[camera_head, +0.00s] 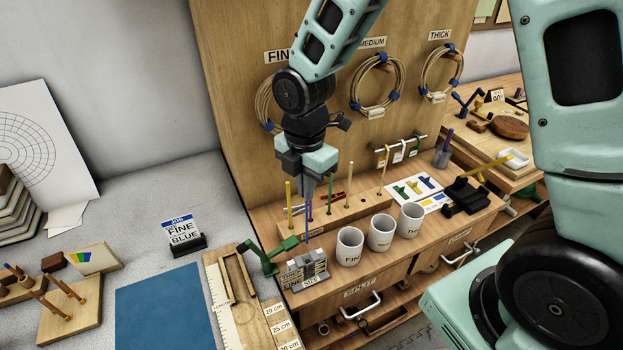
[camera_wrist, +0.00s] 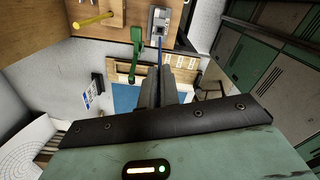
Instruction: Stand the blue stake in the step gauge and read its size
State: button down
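The stake hangs upright below the fingertips. The grey step gauge (camera_head: 313,264), with a size label on its front, stands at the bench's front left edge. In the wrist view, the blue stake (camera_wrist: 160,46) runs from the fingers (camera_wrist: 165,82) toward the gauge (camera_wrist: 158,20). The fingers hide its upper end.
A green clamp-like tool (camera_head: 271,257) stands just left of the gauge. White cups (camera_head: 349,246) stand to its right. Behind is a wooden rack (camera_head: 346,216) with several upright stakes, one yellow (camera_head: 289,205). A job card (camera_head: 182,232) reading fine and blue stands left.

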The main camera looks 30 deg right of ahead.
dwell(0.4)
jog(key=b, duration=0.4)
send_over(307, 243)
notch_tip(307, 243, down, 6)
jog(key=shift+w+f, duration=0.15)
jog(key=shift+f, duration=0.1)
jog(key=shift+d+f, duration=0.1)
jog(key=shift+f, duration=0.3)
dwell(1.1)
jog(key=shift+f+b, duration=2.65)
jog(key=shift+f, duration=1.25)
jog(key=c, duration=1.6)
grip_release()
jog(key=shift+o, duration=0.2)
jog(key=shift+r, duration=0.1)
notch_tip(307, 243, up, 17)
jog(key=shift+r, duration=0.15)
